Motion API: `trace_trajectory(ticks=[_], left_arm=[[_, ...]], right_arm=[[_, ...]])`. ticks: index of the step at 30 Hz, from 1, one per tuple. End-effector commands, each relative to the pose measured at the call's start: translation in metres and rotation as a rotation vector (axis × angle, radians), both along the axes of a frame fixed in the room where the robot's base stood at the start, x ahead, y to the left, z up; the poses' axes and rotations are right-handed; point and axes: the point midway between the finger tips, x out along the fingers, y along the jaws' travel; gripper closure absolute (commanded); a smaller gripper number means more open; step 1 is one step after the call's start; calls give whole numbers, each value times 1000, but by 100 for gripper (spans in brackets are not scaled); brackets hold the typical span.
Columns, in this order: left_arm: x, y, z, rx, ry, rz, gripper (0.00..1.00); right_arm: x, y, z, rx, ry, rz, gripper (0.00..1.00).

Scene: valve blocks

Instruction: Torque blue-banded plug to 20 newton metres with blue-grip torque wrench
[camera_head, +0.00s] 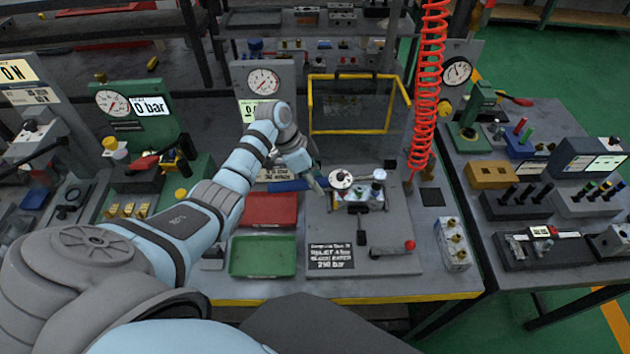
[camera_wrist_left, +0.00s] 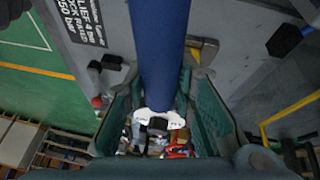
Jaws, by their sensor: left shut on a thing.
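The blue grip of the torque wrench (camera_head: 288,186) lies nearly level at the left edge of the valve block on the bench. My left gripper (camera_head: 317,181) is shut on this grip. In the left wrist view the blue grip (camera_wrist_left: 155,50) runs between the teal fingers, with a white collar at its near end. The valve block (camera_head: 360,196) stands just right of the gripper, with a round pale dial-like top and small fittings. The blue-banded plug cannot be made out for certain, and the wrench's far end is unclear among the fittings. My right gripper is not in view.
A red tray (camera_head: 270,209) and a green tray (camera_head: 263,256) sit left of the fixture plate. A yellow-framed guard (camera_head: 349,132) stands behind the block. A coiled red hose (camera_head: 425,90) hangs at its right. A red-knobbed lever (camera_head: 395,248) and black sign (camera_head: 330,256) are in front.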

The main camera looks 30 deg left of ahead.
Motion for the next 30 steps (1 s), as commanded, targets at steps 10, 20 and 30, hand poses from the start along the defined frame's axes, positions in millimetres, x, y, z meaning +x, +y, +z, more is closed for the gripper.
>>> trace_trajectory(ticks=[10, 20, 30], left_arm=[[1, -1, 2, -1, -2, -1, 100], [1, 0, -1, -1, -2, 0, 100], [1, 0, -9, -1, -2, 0, 100]], right_arm=[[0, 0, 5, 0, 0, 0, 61], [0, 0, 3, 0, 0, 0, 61], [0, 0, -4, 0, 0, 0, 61]])
